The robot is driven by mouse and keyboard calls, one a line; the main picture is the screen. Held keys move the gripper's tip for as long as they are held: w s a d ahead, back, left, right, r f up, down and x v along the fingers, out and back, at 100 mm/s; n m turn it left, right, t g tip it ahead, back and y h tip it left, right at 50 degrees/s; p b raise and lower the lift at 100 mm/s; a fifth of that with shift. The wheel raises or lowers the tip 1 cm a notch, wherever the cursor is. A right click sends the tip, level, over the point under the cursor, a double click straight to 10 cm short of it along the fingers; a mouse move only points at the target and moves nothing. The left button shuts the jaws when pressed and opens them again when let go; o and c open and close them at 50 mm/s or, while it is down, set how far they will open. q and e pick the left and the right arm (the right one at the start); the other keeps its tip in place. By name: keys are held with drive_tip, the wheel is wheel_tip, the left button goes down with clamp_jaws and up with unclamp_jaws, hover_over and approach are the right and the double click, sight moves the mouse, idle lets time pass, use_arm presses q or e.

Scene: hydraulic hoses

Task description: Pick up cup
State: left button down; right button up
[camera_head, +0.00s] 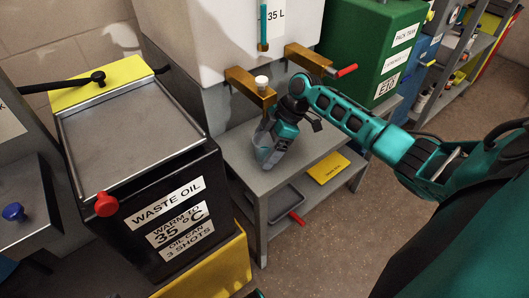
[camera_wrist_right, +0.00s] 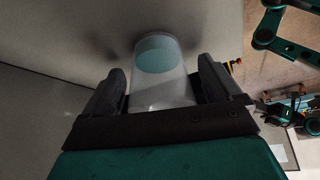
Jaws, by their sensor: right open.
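A translucent cup (camera_wrist_right: 162,84) with a teal round area shows between the two fingers of my right gripper in the right wrist view. My right gripper (camera_wrist_right: 161,74) is open, with one finger on each side of the cup and gaps visible beside it. In the head view my right gripper (camera_head: 268,146) is low over the grey stand, below the brass tap on the left. The cup is hard to make out there because the gripper covers it.
The grey stand (camera_head: 307,160) holds a yellow label card (camera_head: 328,168) on its lower shelf, beside a dark tray (camera_head: 279,204). Two brass taps (camera_head: 252,88) project above the stand. A black waste oil box (camera_head: 165,220) stands close on the left.

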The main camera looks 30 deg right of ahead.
drive_tip(key=shift+a+f, duration=0.1)
drive_tip(key=shift+c, duration=0.3)
drive_tip(key=c, duration=1)
drive_tip(key=shift+o, duration=0.2)
